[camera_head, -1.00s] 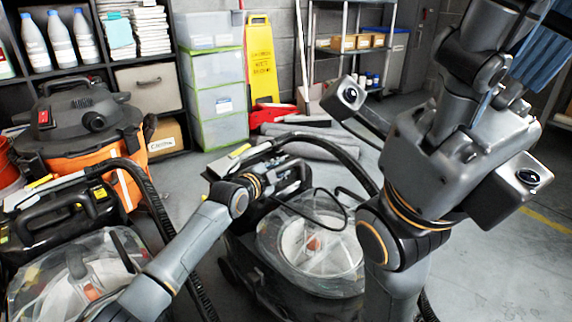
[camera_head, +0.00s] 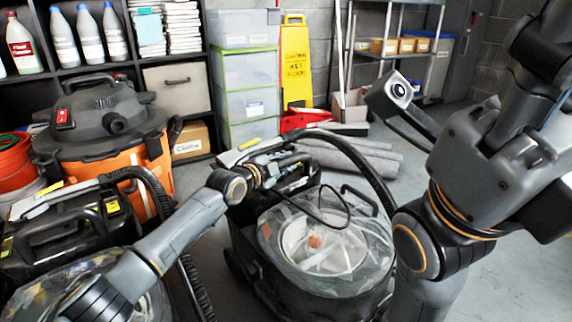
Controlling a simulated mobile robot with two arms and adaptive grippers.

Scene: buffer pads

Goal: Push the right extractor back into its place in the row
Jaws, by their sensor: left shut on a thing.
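The right extractor (camera_head: 378,292) is a black machine with a clear round dome, standing on the floor at the centre. The left extractor (camera_head: 55,228), similar with a clear dome, stands at the lower left, partly behind my left arm. A floor gap lies between the two. My left gripper (camera_head: 272,170) is at the rear upper part of the right extractor, shut on its black upper body by the handle. The fingertips are small and partly hidden against the black parts. My right arm fills the right side; its fingertips do not show.
An orange and black vacuum (camera_head: 108,150) stands behind the left extractor, beside red buckets (camera_head: 14,160). Rolled grey mats (camera_head: 350,157) lie behind the right extractor. A yellow wet-floor sign (camera_head: 296,60) and clear bins (camera_head: 248,75) stand farther back. Dark hoses run beside both extractors.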

